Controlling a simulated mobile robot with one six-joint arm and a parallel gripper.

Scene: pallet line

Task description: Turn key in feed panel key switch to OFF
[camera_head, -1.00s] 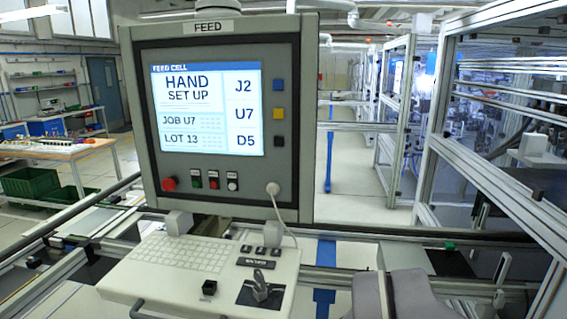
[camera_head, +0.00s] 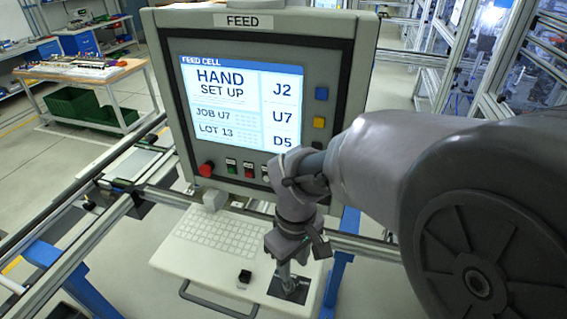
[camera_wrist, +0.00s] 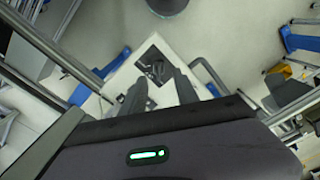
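The feed panel (camera_head: 262,165) stands ahead with its screen lit, reading HAND SET UP. On its light keyboard shelf is the key switch (camera_head: 289,287), a dark square plate with a grey key. In the wrist view the key switch (camera_wrist: 155,66) lies beyond my fingertips, roughly between them. My gripper (camera_head: 285,266) hangs over the switch from the right and partly hides it. In the wrist view my gripper (camera_wrist: 160,80) is open, its two dark fingers apart with nothing between them. The key's setting is too small to read, and I see no contact with it.
A red button (camera_head: 206,169) and smaller buttons line the panel's lower edge. A black push button (camera_head: 245,276) sits on the shelf left of the switch. A front handle (camera_head: 215,303) runs along the shelf. Metal rails pass behind it. A bench (camera_head: 95,71) stands back left.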

